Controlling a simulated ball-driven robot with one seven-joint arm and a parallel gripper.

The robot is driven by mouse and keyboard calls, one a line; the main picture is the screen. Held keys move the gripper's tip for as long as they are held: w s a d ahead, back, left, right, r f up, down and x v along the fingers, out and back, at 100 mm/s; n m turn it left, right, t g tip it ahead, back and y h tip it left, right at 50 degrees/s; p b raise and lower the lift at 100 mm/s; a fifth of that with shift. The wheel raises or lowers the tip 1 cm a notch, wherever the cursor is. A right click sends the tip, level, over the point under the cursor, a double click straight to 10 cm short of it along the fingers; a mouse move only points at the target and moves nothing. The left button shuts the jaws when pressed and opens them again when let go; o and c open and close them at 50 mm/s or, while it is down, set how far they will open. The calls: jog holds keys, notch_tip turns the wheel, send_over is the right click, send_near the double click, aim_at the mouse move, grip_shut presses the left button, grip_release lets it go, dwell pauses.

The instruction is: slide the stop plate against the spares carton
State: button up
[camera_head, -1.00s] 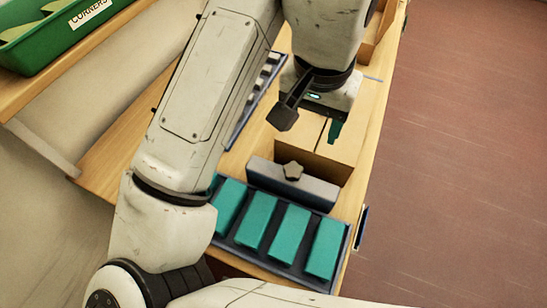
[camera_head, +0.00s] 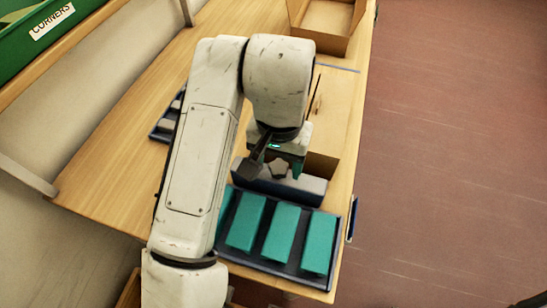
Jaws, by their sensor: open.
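The stop plate appears to be the low grey bar (camera_head: 307,187) with a dark star-shaped knob (camera_head: 279,169) on top. It lies along the back edge of a dark tray of teal blocks. What I take for the spares carton is the closed cardboard box (camera_head: 332,112) just behind it, partly hidden by my arm. I cannot tell whether plate and carton touch. My gripper (camera_head: 284,170) is open, pointing down at the knob. One teal finger shows right of the knob; the other is hidden. I cannot see clear contact.
The dark tray (camera_head: 301,236) holds several teal blocks at the bench's near end. An open cardboard box (camera_head: 325,42) stands at the far end. Another dark tray (camera_head: 161,132) is partly behind my arm at left. A green bin (camera_head: 22,50) sits upper left. Bench wood at upper left is clear.

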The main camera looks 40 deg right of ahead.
jog(key=shift+f, duration=0.2)
grip_shut()
dwell(0.6)
jog(key=shift+w+d+r, duration=0.1)
